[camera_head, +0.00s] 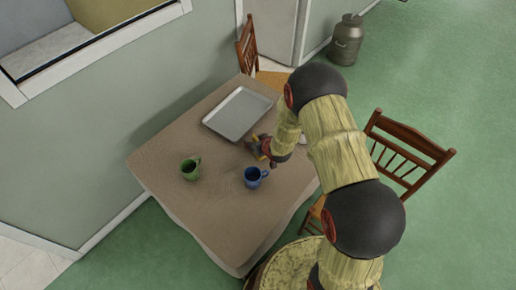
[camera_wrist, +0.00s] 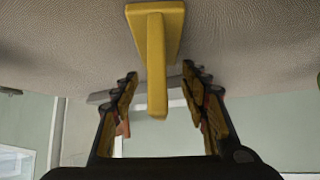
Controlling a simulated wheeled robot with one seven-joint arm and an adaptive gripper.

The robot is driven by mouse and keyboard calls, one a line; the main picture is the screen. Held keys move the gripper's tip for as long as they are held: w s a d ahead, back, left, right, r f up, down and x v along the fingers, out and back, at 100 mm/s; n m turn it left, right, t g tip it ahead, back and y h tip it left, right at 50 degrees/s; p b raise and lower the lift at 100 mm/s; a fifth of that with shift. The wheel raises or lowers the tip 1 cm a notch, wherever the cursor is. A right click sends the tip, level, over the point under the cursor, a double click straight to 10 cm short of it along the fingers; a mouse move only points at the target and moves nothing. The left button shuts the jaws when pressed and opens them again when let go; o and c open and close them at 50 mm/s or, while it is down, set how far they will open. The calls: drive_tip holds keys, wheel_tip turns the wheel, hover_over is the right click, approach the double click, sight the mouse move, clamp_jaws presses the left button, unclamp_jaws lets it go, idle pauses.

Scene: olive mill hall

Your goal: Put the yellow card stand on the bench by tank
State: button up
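The yellow card stand (camera_wrist: 156,50) is at the upper middle of the wrist view, on the cloth surface, with a wide flat part and a narrower bar reaching towards my gripper. My gripper (camera_wrist: 160,75) is open, with one finger on each side of the bar and a visible gap on both sides. In the head view my gripper (camera_head: 262,150) is low over the table between the tray and the blue mug. There the arm and fingers hide most of the stand, and I cannot pick it out surely. I cannot identify a bench by a tank.
The cloth-covered table (camera_head: 215,215) also bears a grey metal tray (camera_head: 215,122), a green mug (camera_head: 190,169) and a blue mug (camera_head: 253,178) close to my gripper. Wooden chairs (camera_head: 410,150) (camera_head: 247,45) stand beside it. A metal can (camera_head: 346,42) stands by the wall. Green floor is open at right.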

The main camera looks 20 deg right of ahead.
drive_tip(key=c, duration=1)
clamp_jaws()
